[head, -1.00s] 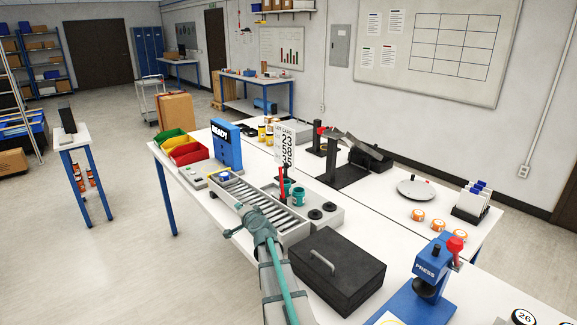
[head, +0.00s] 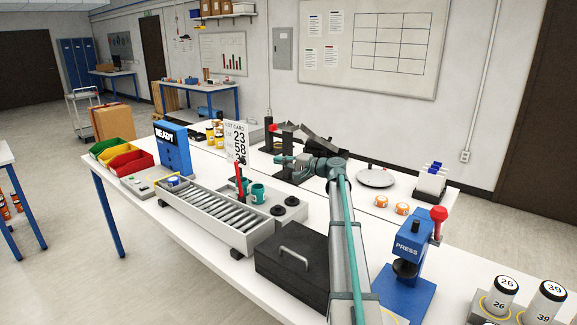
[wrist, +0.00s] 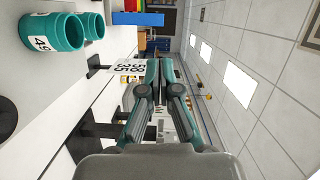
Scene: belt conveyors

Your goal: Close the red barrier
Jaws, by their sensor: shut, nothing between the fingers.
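The red barrier (head: 239,184) shows in the head view as a narrow red bar beside the roller conveyor (head: 205,205). It stands about upright, not lying across the rollers. A white lot card (head: 236,140) stands just above and behind it. My gripper (head: 279,160) is to the right of the barrier and higher in the picture, apart from it, in front of dark equipment. In the wrist view my gripper (wrist: 160,68) has its teal fingers together and empty. The lot card (wrist: 129,68) shows beside them; I cannot make out the barrier there.
Teal cups (head: 258,193) stand in a grey tray right of the conveyor; they also show in the wrist view (wrist: 50,32). A black case (head: 292,262) and blue press (head: 408,255) are nearer. The blue READY box (head: 173,150) and coloured bins (head: 128,158) stand at the left.

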